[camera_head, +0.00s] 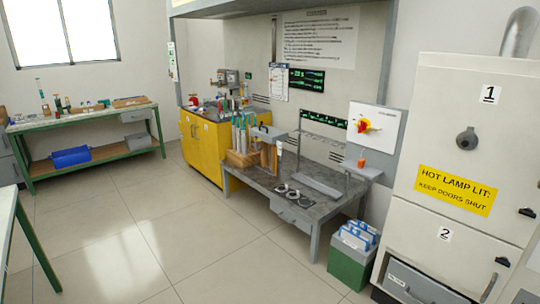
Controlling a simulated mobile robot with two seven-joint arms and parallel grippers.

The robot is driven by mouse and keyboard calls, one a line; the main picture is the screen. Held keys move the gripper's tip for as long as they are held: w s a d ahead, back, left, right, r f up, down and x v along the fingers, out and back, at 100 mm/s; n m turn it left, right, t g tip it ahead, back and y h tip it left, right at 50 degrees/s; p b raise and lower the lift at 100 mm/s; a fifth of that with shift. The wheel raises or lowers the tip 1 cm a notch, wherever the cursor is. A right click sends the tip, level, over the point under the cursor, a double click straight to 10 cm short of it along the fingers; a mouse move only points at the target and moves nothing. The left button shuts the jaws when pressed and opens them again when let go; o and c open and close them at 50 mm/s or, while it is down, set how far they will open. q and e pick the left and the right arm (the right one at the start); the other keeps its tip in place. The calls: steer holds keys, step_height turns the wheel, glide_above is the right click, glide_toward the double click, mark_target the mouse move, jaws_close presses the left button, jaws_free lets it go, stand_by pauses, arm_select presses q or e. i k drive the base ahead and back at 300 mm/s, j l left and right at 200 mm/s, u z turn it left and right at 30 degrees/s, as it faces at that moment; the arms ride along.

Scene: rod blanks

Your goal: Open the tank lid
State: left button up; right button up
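No thing in the camera_head view is clearly marked as the tank. A small grey flat-topped piece (268,132) with a dark knob or handle stands at the back left of the low grey table (270,183); it may be a lid, but it is too small to tell. Brown upright pieces (268,157) stand just below it, and a wooden rack (240,158) holding several tall rods is to its left. Neither of my grippers is in view.
A yellow cabinet (200,150) stands behind the low table. A green bin (350,258) with blue-and-white items is on the floor at its right. A large white cabinet (470,150) fills the right side. A green-framed bench (85,118) stands far left. The middle floor is clear.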

mark_target(269, 134)
steer(key=i+u, duration=0.3)
steer(key=i, duration=0.35)
steer(key=i+l+u, duration=0.1)
steer(key=i+u, duration=0.15)
steer(key=i, duration=1.8)
steer(key=i+j+z, duration=0.2)
steer(key=i, duration=0.2)
steer(key=i+j+z, duration=0.2)
steer(key=i, duration=0.2)
steer(key=i+j+z, duration=0.2)
steer(key=i, duration=0.2)
